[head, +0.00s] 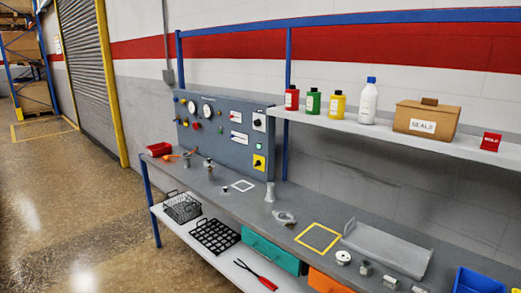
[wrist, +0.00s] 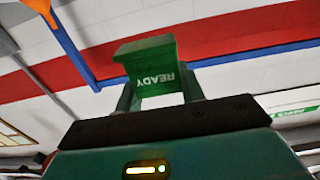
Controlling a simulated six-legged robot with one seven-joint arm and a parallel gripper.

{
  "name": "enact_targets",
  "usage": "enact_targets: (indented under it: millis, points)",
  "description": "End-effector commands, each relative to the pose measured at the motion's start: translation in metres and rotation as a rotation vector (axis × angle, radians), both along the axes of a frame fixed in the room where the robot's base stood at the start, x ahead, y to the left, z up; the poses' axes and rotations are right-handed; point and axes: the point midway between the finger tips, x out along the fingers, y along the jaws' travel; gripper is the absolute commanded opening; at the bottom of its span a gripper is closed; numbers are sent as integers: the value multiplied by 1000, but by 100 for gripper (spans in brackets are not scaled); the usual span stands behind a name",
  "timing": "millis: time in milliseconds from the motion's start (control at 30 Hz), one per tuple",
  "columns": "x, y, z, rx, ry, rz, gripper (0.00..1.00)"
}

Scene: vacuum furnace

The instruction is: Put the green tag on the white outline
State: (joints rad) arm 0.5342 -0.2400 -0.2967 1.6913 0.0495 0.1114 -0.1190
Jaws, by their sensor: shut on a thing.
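The green tag (wrist: 150,72) shows in the wrist view, with the word READY upside down on its face. My gripper (wrist: 157,92) is shut on the green tag, one finger at each side of it. In the wrist view the tag is held up against the wall, with no bench surface under it in sight. The white outline (head: 243,186) is a small square on the grey bench top in the head view, and it looks empty. My gripper and the green tag do not show in the head view.
The grey bench (head: 225,200) carries a metal funnel-shaped part (head: 270,192) right of the outline and small metal fittings left of it. A control panel (head: 222,130) stands behind. A yellow outline (head: 318,238) and a grey tray (head: 388,250) lie further right. A shelf holds bottles.

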Motion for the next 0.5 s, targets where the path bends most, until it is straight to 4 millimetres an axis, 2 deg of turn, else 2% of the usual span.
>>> enact_targets:
  millis: [333, 500]
  points:
    - [73, 5, -52, 2, 4, 62, 18]
    - [124, 18, -98, 4, 6, 115, 18]
